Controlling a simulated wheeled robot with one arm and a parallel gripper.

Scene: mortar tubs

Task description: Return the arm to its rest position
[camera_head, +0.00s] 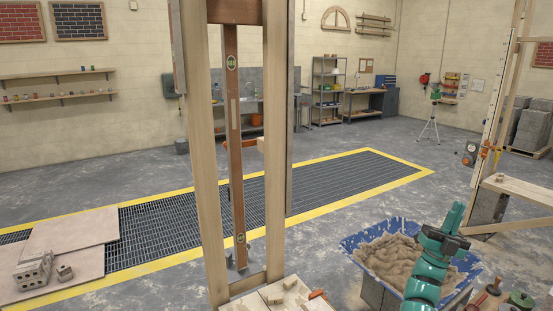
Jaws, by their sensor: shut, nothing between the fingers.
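My teal arm rises from the lower right edge of the head view, in front of the blue mortar tub (358,259). A dark part across the arm looks like my gripper (446,241); it is shut and holds nothing. Its fingertips are hard to make out at this angle. It appears over the right part of the tub, and its height above the tub cannot be told. The tub holds a heap of brown mortar (390,255), partly hidden by my arm.
A tall wooden frame with a level (233,130) stands close in front. Boards and blocks (475,205) stand at the right. Small tools (487,293) lie at the lower right. A yellow-edged floor grating (330,187) crosses the middle. Open floor lies beyond it.

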